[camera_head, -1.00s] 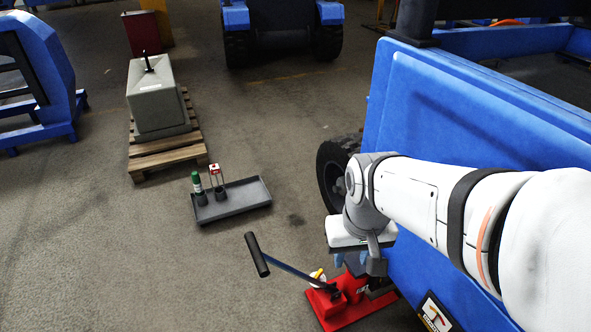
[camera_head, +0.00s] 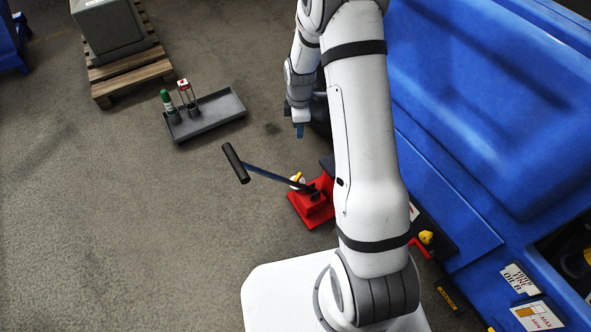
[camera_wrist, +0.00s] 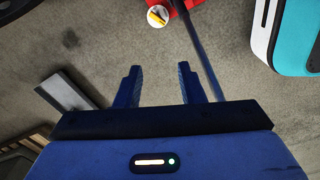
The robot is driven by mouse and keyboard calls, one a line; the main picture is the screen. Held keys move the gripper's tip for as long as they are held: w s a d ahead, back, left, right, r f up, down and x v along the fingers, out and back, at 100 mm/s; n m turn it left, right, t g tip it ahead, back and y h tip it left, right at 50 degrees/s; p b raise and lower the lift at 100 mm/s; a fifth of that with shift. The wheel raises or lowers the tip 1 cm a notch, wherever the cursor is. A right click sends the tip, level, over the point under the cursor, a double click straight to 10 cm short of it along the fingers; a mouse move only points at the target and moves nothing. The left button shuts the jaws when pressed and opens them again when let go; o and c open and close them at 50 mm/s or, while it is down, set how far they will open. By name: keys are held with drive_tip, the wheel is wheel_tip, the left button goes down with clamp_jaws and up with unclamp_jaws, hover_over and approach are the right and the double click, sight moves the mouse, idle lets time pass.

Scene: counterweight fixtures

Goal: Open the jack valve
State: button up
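The red floor jack (camera_head: 312,203) sits on the floor by the blue machine, partly hidden behind my arm. Its valve (camera_head: 297,180) is a small yellow lever on a white round face at the jack's near-left side; it also shows at the top of the wrist view (camera_wrist: 158,16). The jack's handle (camera_head: 275,175) slants up to a black T-grip. My gripper (camera_head: 299,131) hangs above the floor, beyond the jack in the head view. In the wrist view, its blue fingers (camera_wrist: 158,80) are apart, with bare floor between them, and touch nothing.
A dark tray (camera_head: 212,114) with a green-capped bottle (camera_head: 168,101) and a red-and-white item (camera_head: 186,92) lies to the left. A wooden pallet (camera_head: 131,73) bears a grey block (camera_head: 107,28). The blue machine (camera_head: 470,120) stands close on the right. Floor at left is clear.

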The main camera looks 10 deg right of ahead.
wheel_tip(320, 180, down, 17)
drive_tip(key=w+n+p, duration=0.1)
drive_tip(key=w+n, duration=0.2)
drive_tip(key=n, duration=0.7)
hover_over(297, 177)
wheel_tip(297, 177, down, 8)
drive_tip(key=shift+r, duration=0.25)
wheel_tip(297, 177, down, 8)
drive_tip(key=shift+r+b, duration=0.15)
drive_tip(key=shift+b, duration=1)
drive_tip(key=shift+c, duration=0.2)
clamp_jaws()
